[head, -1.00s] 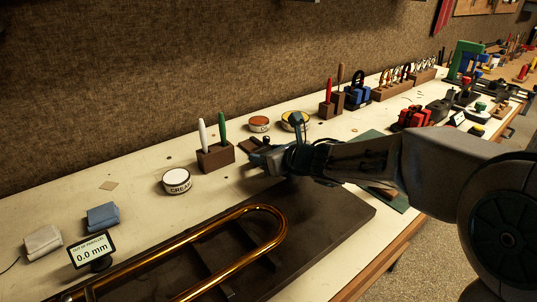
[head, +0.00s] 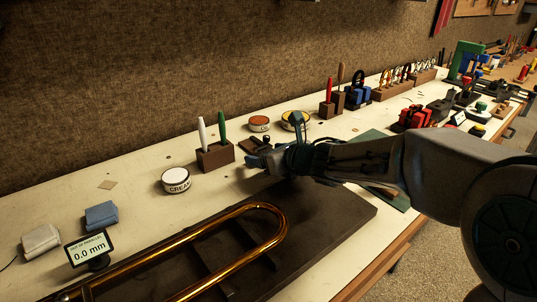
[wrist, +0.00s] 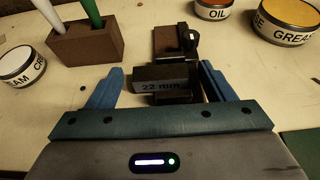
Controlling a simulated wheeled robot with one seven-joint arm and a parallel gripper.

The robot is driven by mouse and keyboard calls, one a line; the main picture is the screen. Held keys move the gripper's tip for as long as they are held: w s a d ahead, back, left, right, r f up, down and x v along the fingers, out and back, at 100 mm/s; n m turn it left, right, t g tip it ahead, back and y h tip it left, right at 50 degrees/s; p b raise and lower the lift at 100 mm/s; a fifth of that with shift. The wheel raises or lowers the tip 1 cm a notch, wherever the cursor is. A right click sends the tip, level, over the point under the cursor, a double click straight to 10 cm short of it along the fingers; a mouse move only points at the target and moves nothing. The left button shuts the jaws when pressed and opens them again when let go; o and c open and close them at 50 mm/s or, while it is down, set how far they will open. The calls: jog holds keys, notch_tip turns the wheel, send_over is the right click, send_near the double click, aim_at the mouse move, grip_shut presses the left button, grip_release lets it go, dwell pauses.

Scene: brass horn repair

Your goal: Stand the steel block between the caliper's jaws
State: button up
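A dark grey block marked "22 mm" (wrist: 160,78) lies between the fingers of my gripper (wrist: 162,68) in the wrist view. The fingers are spread. A gap shows between the left finger and the block; the right finger is close beside it, and I cannot tell if it touches. Another dark piece (wrist: 170,98) shows just in front of the block. Behind it is a brown piece (wrist: 168,40) with a dark upright part. I cannot make out the caliper's jaws for certain. In the head view my gripper (head: 262,160) is low over the bench and hides the block.
A wooden holder (head: 215,157) with a white and a green stick stands left of my gripper. A cream tin (head: 176,181) is beside it; oil (head: 259,124) and grease (head: 294,120) tins are behind. A brass slide (head: 250,245) lies on a dark board in front.

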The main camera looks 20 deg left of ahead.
jog(key=shift+d, duration=0.1)
jog(key=p+v, duration=0.2)
jog(key=v, duration=1.1)
jog(key=shift+s+d+r, duration=0.1)
jog(key=shift+d+r, duration=0.05)
jog(key=shift+d, duration=0.15)
